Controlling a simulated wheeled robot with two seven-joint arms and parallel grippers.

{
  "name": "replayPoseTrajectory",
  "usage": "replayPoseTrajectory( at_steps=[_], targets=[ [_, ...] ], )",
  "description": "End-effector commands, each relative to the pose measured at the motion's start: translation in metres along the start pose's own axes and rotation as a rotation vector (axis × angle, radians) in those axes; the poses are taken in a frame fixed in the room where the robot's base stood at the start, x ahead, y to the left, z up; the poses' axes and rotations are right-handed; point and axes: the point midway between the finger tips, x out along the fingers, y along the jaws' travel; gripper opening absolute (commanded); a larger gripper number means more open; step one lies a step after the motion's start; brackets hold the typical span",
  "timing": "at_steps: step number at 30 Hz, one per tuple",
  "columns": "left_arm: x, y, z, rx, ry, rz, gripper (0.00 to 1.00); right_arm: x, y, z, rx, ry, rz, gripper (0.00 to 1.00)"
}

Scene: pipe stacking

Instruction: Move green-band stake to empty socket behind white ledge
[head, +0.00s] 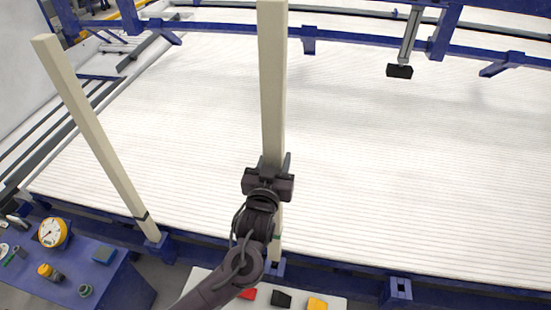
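The green-band stake (273,90) is a long cream square post, standing nearly upright in the middle of the head view. Its green band (277,237) shows low down, partly behind my arm. My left gripper (272,166) has its fingers on both sides of the stake and appears shut on it. The stake's lower end is at the blue socket (279,268) behind the white ledge (205,277). I cannot tell whether the end is seated inside or just above it. My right gripper is not in view.
A second cream stake (95,130) with a black band leans left in the picture, at a left socket (160,246). An empty-looking blue socket (397,290) is at right. A blue bench (110,280) holds a yellow gauge (53,232). Red, black and yellow pieces lie on the ledge.

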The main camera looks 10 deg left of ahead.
Motion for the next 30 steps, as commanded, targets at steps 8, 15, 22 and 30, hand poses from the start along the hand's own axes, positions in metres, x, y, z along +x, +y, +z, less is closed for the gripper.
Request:
replayPoseTrajectory(
  at_steps=[8,15,22,30],
  targets=[
    [0.001,0.000,-0.003,-0.002,0.008,0.000,0.00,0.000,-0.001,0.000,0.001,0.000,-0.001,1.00],
    [0.000,0.000,0.003,-0.002,0.008,0.000,0.00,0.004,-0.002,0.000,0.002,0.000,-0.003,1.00],
    [0.000,0.000,0.011,-0.002,0.008,-0.001,0.00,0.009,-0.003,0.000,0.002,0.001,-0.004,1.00],
    [0.000,0.000,0.018,-0.002,0.008,-0.001,0.00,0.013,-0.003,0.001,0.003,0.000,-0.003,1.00]
  ],
)
